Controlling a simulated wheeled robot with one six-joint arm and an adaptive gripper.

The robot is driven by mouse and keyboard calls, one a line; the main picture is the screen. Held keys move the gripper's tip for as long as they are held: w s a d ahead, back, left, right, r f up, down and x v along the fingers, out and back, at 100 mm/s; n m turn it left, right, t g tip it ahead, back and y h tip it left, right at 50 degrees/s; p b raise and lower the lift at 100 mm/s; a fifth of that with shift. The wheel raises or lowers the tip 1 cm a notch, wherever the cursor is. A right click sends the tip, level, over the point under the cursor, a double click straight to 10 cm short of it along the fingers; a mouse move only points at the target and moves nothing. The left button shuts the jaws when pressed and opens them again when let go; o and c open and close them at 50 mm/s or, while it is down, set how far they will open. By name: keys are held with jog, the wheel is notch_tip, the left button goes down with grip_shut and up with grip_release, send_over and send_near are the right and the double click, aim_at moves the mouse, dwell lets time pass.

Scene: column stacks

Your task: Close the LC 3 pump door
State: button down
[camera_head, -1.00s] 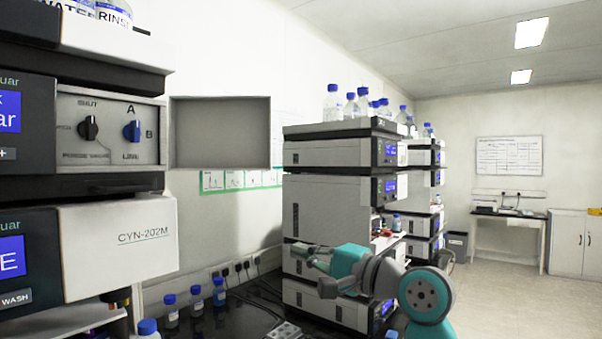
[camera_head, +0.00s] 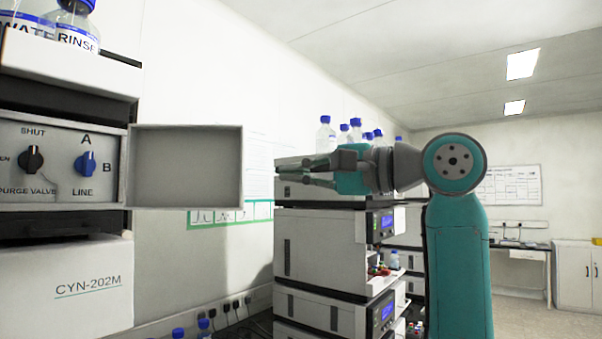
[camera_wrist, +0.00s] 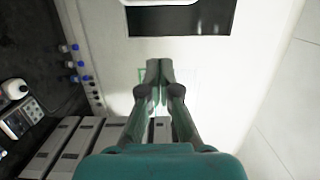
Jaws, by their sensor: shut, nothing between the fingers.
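The pump door (camera_head: 184,167) is a grey shallow panel standing open in the head view. Its left edge meets the right side of the pump front (camera_head: 60,160), where a black purge valve knob and a blue line knob are exposed. No LC 3 label is readable. My gripper (camera_head: 304,170) is to the right of the door, at about the same height in the picture, apart from it and empty. In the wrist view my gripper (camera_wrist: 158,66) has its fingertips together. I cannot tell which thing the dark panel at the top of that view is.
Bottles (camera_head: 78,28) stand on top of the near stack. A white CYN-202M module (camera_head: 75,288) is below the pump. Another instrument stack (camera_head: 318,235) with bottles on top stands behind my arm. White wall lies behind the door.

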jog(key=a, duration=0.6)
jog(key=shift+s+a, duration=0.35)
jog(key=shift+s, duration=0.05)
dwell(0.3)
